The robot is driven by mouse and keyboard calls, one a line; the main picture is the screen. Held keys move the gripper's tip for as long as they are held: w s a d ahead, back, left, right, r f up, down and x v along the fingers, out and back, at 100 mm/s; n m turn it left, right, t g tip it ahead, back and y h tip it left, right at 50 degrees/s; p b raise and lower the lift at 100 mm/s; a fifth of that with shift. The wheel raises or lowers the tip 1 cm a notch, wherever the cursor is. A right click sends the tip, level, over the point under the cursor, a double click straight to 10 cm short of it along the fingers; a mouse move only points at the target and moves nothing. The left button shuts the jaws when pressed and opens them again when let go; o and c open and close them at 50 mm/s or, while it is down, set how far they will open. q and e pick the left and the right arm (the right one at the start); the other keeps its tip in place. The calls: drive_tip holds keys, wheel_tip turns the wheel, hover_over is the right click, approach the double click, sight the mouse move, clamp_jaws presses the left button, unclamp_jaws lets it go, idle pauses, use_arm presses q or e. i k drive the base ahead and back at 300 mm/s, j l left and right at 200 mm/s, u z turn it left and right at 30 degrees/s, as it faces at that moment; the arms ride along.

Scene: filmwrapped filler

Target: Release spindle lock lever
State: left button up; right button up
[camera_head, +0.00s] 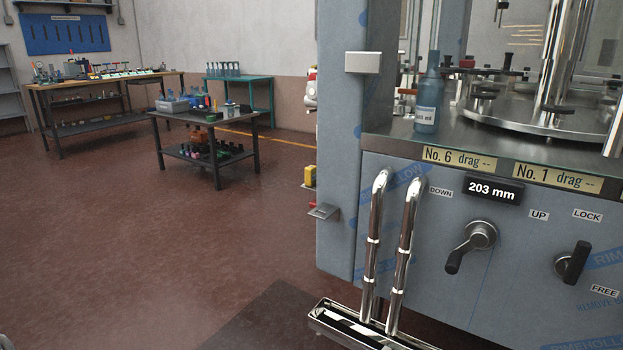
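The spindle lock lever (573,263) is a short black handle on the grey machine's front panel, at the right of the head view. A LOCK label (587,215) is above it and a FREE label (604,291) is below it to the right. The handle is tilted, with its upper end towards the LOCK label. Neither of my grippers is in view, and nothing touches the lever.
Left of the lever is a crank (470,245) under a 203 mm display (493,190). Two chrome pipes (372,245) rise from a floor tray (345,325). A blue bottle (428,100) stands on the machine top. The floor (150,260) at left is clear.

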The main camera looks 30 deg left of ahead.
sight(583, 248)
drive_tip(key=j, duration=0.6)
drive_tip(key=j+z, duration=0.15)
drive_tip(key=j, duration=1.1)
drive_tip(key=k+j+z, duration=0.15)
drive_tip(key=j, duration=1.05)
drive_tip(key=k+j+z, duration=0.15)
drive_tip(key=j, duration=1.05)
drive_tip(key=i+l+z, duration=0.1)
drive_tip(key=i+l, duration=0.2)
drive_tip(key=i, duration=0.15)
drive_tip(key=i+l+z, duration=0.1)
drive_tip(key=i+l, duration=0.2)
drive_tip(key=i, duration=0.15)
drive_tip(key=i+l+z, duration=0.1)
drive_tip(key=i+l, duration=0.15)
drive_tip(key=i, duration=0.2)
